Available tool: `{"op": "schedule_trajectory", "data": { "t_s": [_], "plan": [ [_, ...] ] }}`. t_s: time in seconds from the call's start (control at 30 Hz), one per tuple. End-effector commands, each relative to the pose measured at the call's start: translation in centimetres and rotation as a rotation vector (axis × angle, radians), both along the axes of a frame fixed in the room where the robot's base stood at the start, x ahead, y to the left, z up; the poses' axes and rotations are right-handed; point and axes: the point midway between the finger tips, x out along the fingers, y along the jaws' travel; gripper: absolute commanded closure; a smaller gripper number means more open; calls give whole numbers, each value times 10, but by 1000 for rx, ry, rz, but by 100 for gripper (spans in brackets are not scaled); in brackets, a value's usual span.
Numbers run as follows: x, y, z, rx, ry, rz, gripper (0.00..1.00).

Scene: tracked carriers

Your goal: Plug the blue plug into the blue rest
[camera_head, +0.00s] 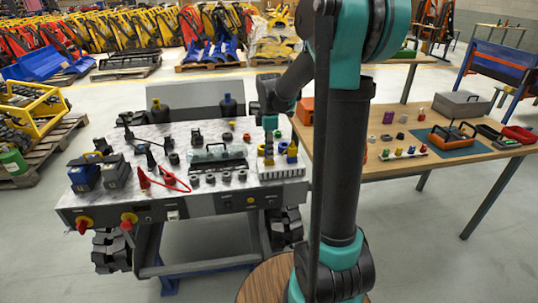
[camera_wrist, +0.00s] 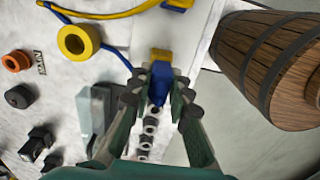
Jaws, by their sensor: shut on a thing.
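My gripper (camera_wrist: 160,97) is shut on a blue plug (camera_wrist: 158,88) with a yellow part at its far end. The plug lies between the two fingers, over a pale strip with a row of dark round sockets (camera_wrist: 150,130). In the head view my gripper (camera_head: 271,128) is above the white rack (camera_head: 283,173) at the bench's right end, where small blue and yellow pieces (camera_head: 292,157) stand. Another blue piece (camera_wrist: 179,4) shows at the top of the wrist view. I cannot tell which piece is the blue rest, nor whether the plug touches anything below.
A yellow ring (camera_wrist: 78,42) and blue and yellow cables (camera_wrist: 112,14) lie near the gripper. A wooden barrel (camera_wrist: 268,62) stands at right.

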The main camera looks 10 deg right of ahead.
Motion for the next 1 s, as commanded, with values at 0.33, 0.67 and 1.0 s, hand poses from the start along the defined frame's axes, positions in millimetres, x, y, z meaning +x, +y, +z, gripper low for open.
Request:
{"op": "schedule_trajectory", "data": {
  "t_s": [0.33, 0.67, 1.0],
  "plan": [
    [0, 0, 11, 0, 0, 0, 100],
    [0, 0, 21, 0, 0, 0, 100],
    [0, 0, 23, 0, 0, 0, 100]
  ]
}}
